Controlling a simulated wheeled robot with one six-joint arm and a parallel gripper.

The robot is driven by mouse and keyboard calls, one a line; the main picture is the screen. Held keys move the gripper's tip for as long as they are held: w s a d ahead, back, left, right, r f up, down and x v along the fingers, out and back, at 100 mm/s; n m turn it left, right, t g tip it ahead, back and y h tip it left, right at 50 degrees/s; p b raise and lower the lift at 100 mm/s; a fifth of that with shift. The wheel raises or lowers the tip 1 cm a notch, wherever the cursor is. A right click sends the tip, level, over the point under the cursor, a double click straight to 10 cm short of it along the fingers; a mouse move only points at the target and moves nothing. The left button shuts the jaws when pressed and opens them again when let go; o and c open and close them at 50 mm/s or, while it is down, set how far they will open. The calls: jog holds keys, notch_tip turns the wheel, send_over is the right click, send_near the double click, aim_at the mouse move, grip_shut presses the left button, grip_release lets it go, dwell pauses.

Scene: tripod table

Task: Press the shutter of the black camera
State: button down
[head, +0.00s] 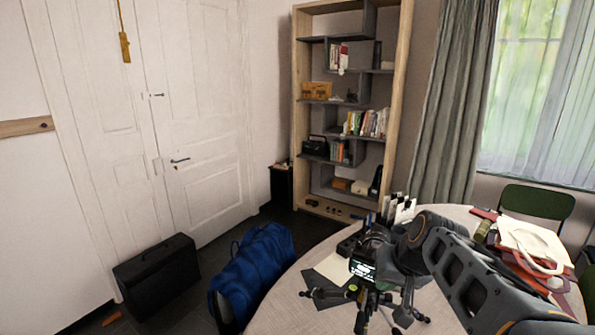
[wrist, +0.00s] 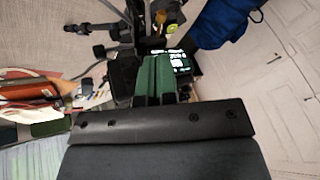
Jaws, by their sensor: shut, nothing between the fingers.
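The black camera (head: 362,267) stands on a small black tripod (head: 372,298) on the round table, with its lit screen showing in the head view. In the wrist view the camera (wrist: 183,61) is just beyond my fingertips, and its lit screen shows to their right. My gripper (wrist: 158,58) has its green fingers together with nothing between them. The fingers overlap the camera in that view and hide part of it. I cannot tell whether they touch it. The shutter button cannot be made out. In the head view my arm covers the camera's right side.
The pale round table (head: 290,310) holds papers and books (head: 535,250) at the right and white upright cards (head: 399,208) behind the camera. A blue bag (head: 255,268) and a black case (head: 157,277) stand on the floor at the left. A bookshelf (head: 301,110) stands behind.

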jog(key=s+a+f+n+g+h, duration=0.1)
jog(key=s+a+f+h, duration=0.1)
jog(key=s+f, duration=0.5)
jog(key=s, duration=0.4)
jog(key=shift+a+f+n+h, duration=0.2)
jog(key=shift+f+n+h, duration=0.1)
jog(key=shift+f, duration=0.1)
jog(key=w+d+r+m+h+p, duration=0.1)
jog(key=w+d+r+m+p, duration=0.1)
jog(key=w+r, duration=0.8)
jog(key=w+d+r+m+g+p, duration=0.1)
jog(key=w+d+r+m+p, duration=0.2)
jog(key=w+d+r, duration=0.4)
jog(key=w+r+m, duration=0.1)
jog(key=w+r, duration=0.2)
jog(key=r, duration=0.3)
jog(key=shift+d+m+h, duration=0.25)
jog(key=shift+m+h, duration=0.15)
jog(key=shift+w+f, duration=0.1)
